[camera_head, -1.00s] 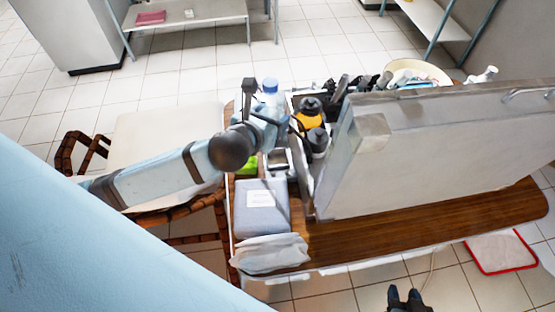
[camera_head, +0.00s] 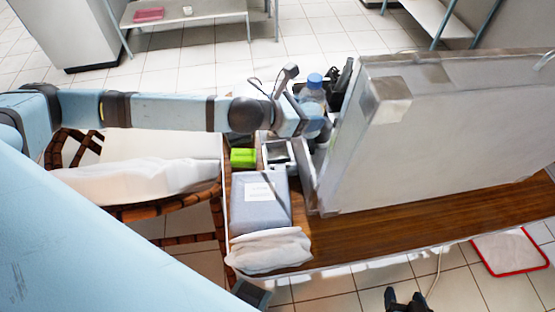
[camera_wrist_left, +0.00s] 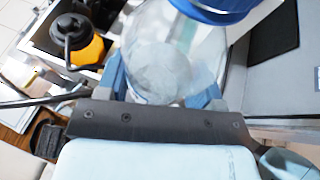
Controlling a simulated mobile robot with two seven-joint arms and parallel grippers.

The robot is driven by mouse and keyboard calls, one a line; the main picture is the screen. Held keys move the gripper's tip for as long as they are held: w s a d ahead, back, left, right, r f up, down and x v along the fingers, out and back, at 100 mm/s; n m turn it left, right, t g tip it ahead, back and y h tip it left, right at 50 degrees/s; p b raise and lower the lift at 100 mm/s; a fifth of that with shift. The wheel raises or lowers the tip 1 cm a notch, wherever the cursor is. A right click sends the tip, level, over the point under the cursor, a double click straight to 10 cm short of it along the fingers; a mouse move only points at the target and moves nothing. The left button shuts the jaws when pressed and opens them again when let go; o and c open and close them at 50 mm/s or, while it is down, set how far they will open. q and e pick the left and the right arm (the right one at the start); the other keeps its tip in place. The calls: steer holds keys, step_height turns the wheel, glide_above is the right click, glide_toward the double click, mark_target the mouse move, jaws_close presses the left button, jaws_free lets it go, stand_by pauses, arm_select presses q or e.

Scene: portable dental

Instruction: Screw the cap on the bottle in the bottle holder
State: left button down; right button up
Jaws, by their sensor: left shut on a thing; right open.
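A clear plastic bottle (camera_head: 312,97) with a blue cap (camera_head: 315,80) on top is held in my left gripper (camera_head: 313,121), beside the left end of the large grey case. In the left wrist view the bottle (camera_wrist_left: 165,65) is between the two fingers, and part of the blue cap (camera_wrist_left: 215,8) shows at the top edge. How tightly the cap sits cannot be told. My right gripper (camera_head: 406,300) is open and empty at the bottom edge of the head view. I cannot make out the bottle holder; the case and my left arm hide that area.
The grey case (camera_head: 440,140) stands upright on the wooden table (camera_head: 400,225). A grey-blue box (camera_head: 262,210), a white cloth bundle (camera_head: 268,250) and a green item (camera_head: 243,158) lie on the left. A black-topped yellow bottle (camera_wrist_left: 92,48) stands near the held bottle in the left wrist view.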

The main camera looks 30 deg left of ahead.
arm_select(q)
steer(key=w+a+f+b, duration=0.2)
steer(key=a, duration=0.3)
steer(key=w+a+f+m+g+h+b, duration=0.1)
steer(key=w+a+b, duration=0.1)
steer(key=a, duration=0.4)
steer(key=shift+w+f+m+h+b, duration=0.3)
steer(key=shift+w+f+b, duration=0.1)
steer(key=shift+b, duration=0.2)
steer(key=shift+a, duration=0.1)
